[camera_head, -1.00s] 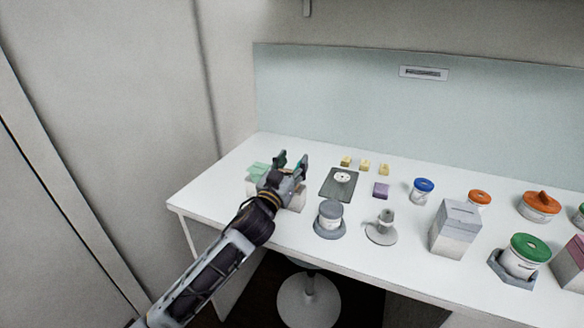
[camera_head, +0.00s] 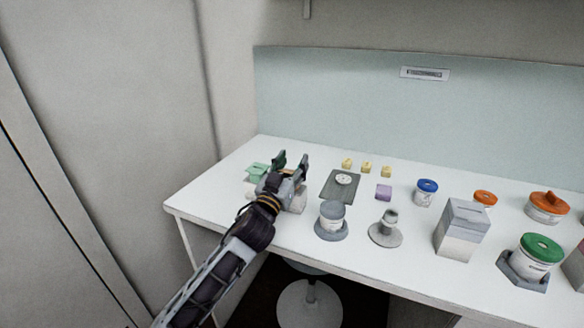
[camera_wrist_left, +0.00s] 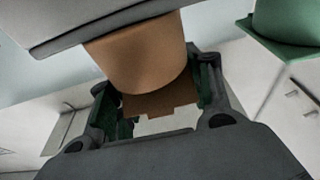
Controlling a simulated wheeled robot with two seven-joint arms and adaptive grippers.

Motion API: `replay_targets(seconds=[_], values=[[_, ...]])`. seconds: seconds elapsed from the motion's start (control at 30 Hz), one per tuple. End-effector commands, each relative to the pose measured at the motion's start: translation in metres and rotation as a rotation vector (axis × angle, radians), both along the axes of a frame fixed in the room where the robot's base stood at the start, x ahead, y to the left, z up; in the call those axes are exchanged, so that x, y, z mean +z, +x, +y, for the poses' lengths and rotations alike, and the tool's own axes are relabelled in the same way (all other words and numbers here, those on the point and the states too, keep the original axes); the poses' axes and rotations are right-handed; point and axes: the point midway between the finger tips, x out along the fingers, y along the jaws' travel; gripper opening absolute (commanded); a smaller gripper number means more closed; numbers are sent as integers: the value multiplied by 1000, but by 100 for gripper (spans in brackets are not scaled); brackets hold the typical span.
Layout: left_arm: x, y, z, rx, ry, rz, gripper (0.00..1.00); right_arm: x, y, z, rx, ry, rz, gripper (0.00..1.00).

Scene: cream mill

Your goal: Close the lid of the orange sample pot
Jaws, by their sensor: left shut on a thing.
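My left gripper (camera_head: 291,163) is over the left end of the white table, fingers pointing away from me. In the left wrist view an orange-brown rounded piece (camera_wrist_left: 140,55) reaches between the dark green finger pads, and the gripper is shut on it. I cannot tell whether this piece is a lid. A small pot with an orange top (camera_head: 485,197) stands far to the right, apart from the gripper. A wider white pot with a raised orange top (camera_head: 547,204) stands beyond it. My right gripper is not in view.
A mint-green item (camera_head: 257,170) sits just left of the gripper. To the right are a dark plate (camera_head: 331,194), a grey pot (camera_head: 332,220), a grey stand (camera_head: 386,234), a tall box (camera_head: 462,230), a blue-topped pot (camera_head: 427,188) and a green-topped pot (camera_head: 540,250).

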Motion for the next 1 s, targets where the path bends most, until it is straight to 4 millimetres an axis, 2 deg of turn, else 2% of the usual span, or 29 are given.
replay_targets(seconds=[0.43, 0.47, 0.63, 1.0], values=[[1, -1, 0, 0, -2, -10, 26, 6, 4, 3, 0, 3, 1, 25], [1, -1, 0, 0, -2, -10, 51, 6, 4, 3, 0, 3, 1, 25], [1, 0, 0, 1, -2, -8, 73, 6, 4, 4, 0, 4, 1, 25], [0, -1, 1, 1, -1, -6, 73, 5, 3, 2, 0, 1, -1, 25]])
